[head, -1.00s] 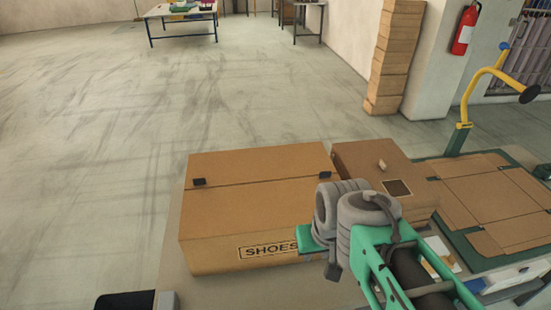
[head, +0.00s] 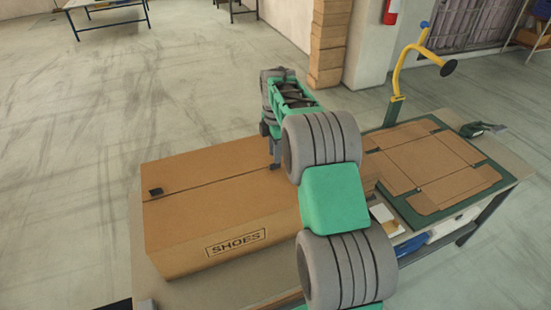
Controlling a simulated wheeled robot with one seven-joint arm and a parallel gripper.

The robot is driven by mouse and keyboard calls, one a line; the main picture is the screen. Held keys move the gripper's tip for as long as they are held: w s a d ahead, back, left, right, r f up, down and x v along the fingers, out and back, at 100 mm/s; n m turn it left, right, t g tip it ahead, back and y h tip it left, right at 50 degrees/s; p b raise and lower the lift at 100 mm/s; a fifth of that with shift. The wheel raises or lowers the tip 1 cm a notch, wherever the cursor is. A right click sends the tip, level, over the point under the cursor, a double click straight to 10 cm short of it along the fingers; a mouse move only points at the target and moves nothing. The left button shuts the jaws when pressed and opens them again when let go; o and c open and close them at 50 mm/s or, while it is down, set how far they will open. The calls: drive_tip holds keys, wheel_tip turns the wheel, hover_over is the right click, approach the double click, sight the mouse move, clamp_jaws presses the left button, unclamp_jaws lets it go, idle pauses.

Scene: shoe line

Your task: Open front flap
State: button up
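The large cardboard box (head: 200,225) stands on the table with "SHOES" printed on its front face. Its top is closed, with a seam running across it. The front flap (head: 225,200) lies flat on the near side of that seam. A small black tab (head: 156,191) sits at the seam's left end. My gripper (head: 275,160) points down at the seam's right part, close to or touching the top. Its fingers are small and dark here, and I cannot tell whether they are open. My arm hides the box's right end.
A flat, unfolded cardboard blank (head: 430,170) lies on a green mat (head: 405,217) at the right. A yellow curved stand (head: 405,65) rises behind it. Stacked brown boxes (head: 328,45) stand by the wall. The floor left of the table is clear.

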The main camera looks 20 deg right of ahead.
wheel_tip(320, 180, down, 4)
drive_tip(key=shift+f+p, duration=0.15)
drive_tip(key=shift+p, duration=0.15)
drive_tip(key=shift+c, duration=0.6)
clamp_jaws()
idle(0.7)
